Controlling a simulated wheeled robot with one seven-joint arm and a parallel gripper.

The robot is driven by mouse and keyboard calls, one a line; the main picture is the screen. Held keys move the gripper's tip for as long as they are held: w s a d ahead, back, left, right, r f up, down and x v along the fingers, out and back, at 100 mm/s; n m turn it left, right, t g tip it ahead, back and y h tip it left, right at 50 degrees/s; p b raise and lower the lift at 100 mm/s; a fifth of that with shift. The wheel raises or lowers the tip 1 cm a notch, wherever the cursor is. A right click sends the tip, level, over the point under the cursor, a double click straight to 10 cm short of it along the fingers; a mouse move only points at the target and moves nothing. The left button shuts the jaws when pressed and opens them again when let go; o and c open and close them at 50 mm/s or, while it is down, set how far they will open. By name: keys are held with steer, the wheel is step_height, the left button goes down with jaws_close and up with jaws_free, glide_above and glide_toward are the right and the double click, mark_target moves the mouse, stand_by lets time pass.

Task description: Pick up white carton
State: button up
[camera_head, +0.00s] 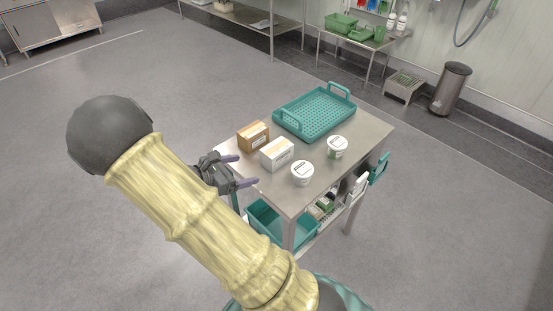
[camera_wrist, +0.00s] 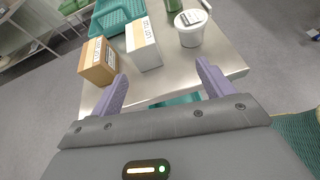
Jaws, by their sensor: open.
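The white carton (camera_head: 277,153) stands on the steel table, between a brown carton and a white tub in the head view. In the wrist view the white carton (camera_wrist: 143,44) lies ahead of the gap between my fingers, nearer the left finger. My gripper (camera_head: 243,171) is at the table's near left edge, open and empty, apart from the carton. Its two purple fingers also show in the wrist view (camera_wrist: 160,82), spread wide. A label with print shows on the carton's top; the print is too small to read.
A brown carton (camera_head: 253,136) stands close to the left of the white one. White-lidded tubs (camera_head: 302,173) (camera_head: 336,147) stand to its right. A teal perforated tray (camera_head: 316,109) lies behind on the steel table (camera_head: 371,134). A teal bin (camera_head: 268,222) is below.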

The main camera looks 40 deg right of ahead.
steer(key=shift+w+r+n+t+h, duration=0.2)
steer(key=shift+w+n+t+h, duration=0.35)
steer(key=shift+w+n, duration=0.4)
steer(key=shift+w, duration=0.15)
glide_toward(277, 147)
steer(key=x, duration=0.2)
steer(key=p+x, duration=0.1)
steer(key=x, duration=0.1)
steer(key=shift+d+f, duration=0.25)
steer(key=shift+f, duration=0.2)
steer(key=shift+d+f, duration=0.1)
steer(key=shift+d, duration=0.1)
steer(key=shift+d, duration=0.1)
steer(key=p+x, duration=0.1)
steer(key=x, duration=0.4)
steer(key=shift+w, duration=0.1)
steer(key=shift+c, duration=0.4)
